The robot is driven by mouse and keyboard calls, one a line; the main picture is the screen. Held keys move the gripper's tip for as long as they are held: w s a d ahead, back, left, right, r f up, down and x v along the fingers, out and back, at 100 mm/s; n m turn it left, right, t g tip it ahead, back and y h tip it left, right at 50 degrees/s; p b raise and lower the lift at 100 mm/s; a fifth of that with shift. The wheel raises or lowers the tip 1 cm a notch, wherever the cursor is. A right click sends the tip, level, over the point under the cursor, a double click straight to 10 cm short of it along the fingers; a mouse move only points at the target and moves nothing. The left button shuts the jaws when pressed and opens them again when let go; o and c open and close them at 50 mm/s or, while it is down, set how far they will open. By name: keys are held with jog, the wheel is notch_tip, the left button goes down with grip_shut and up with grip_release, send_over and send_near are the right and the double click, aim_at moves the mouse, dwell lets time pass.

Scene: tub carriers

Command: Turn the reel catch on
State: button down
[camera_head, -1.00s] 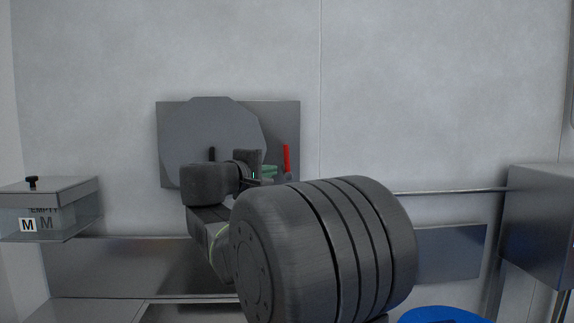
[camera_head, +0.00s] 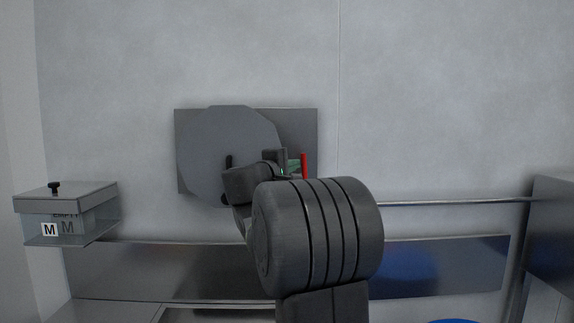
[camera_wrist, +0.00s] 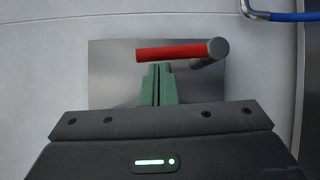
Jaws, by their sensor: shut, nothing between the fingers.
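The red catch lever (camera_head: 304,165) stands upright in the head view, at the right part of a grey wall plate (camera_head: 299,125). In the wrist view the red lever (camera_wrist: 170,52) lies across the picture, with a grey round pivot end (camera_wrist: 217,48) at its right. My gripper (camera_wrist: 157,68) has green fingers that are shut and empty. Their tips are just below the red lever in the wrist view; I cannot tell whether they touch it. In the head view my gripper (camera_head: 291,165) is partly hidden by my arm, just left of the lever.
A large grey reel disc (camera_head: 215,140) with a black handle (camera_head: 229,162) covers the plate's left part. A lidded clear box (camera_head: 85,225) marked M is at the left. A rail (camera_head: 450,202) runs along the wall at right.

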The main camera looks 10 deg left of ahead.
jog(key=shift+d, duration=0.1)
jog(key=shift+w+d+r+m, duration=0.2)
jog(key=shift+d+m, duration=0.3)
dwell(0.3)
jog(key=shift+b, duration=0.3)
